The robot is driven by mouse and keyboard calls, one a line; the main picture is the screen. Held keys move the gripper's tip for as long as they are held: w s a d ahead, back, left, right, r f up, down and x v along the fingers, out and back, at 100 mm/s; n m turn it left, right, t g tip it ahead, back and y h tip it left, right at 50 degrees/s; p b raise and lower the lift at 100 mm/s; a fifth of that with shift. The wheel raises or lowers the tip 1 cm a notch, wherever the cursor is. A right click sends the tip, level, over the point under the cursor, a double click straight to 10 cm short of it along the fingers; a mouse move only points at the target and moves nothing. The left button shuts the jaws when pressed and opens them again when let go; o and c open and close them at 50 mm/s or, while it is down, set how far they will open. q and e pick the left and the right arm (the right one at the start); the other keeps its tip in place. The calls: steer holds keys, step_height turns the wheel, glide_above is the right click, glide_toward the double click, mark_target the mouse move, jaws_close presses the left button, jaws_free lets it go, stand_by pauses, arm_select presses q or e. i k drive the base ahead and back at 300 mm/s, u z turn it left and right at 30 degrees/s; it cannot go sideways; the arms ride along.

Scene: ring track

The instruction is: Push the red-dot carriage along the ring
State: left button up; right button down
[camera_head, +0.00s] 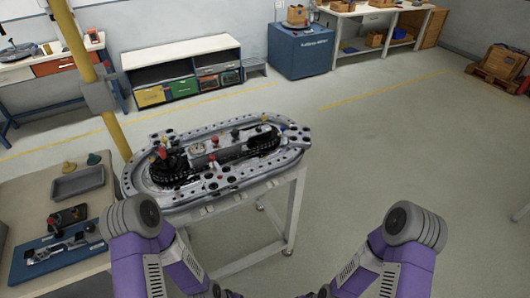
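The ring track (128,180) is a grey oval with dark holes on top, lying on a wheeled stand in the middle left of the head view. Several small red parts show on and inside it: one at the left end by a dark block (172,163), a red knob (211,158) near the middle, and one at the far side. They are too small to tell which is the red-dot carriage. Neither gripper is in view.
A side table (25,200) at left holds a grey tray (77,182) and a blue board (30,262) with a fixture. A yellow post (92,75) stands behind it. A shelf unit (185,55) and a blue cabinet (300,50) stand at the back. The floor at right is clear.

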mark_target(217, 181)
steer(key=z, duration=0.2)
steer(key=i, duration=0.7)
steer(key=u, duration=1.6)
